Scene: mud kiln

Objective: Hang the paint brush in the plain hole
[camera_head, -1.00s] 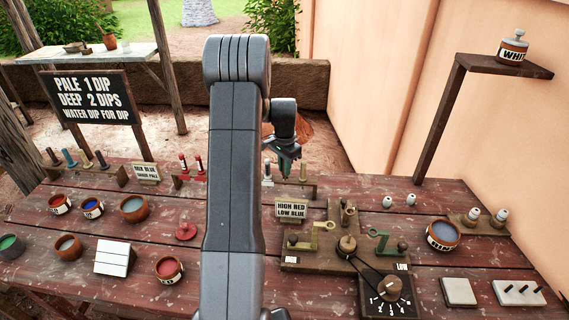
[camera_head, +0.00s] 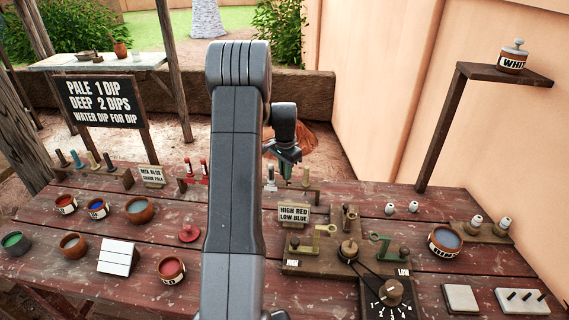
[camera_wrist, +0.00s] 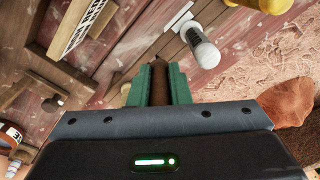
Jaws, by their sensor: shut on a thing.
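A low wooden rack (camera_head: 318,192) stands below the gripper, bearing a white-topped peg (camera_head: 270,178) and an olive one (camera_head: 306,177). The white-topped peg (camera_wrist: 205,52) shows beside the fingers in the wrist view, apart from them. I cannot make out a plain hole.
A rack with several upright handles (camera_head: 93,160) stands at the back left. Paint bowls (camera_head: 139,210) and a white block (camera_head: 117,257) are at left. A sign (camera_head: 294,214) and a dial board (camera_head: 392,292) are near the middle. A post with a shelf (camera_head: 505,75) rises at right.

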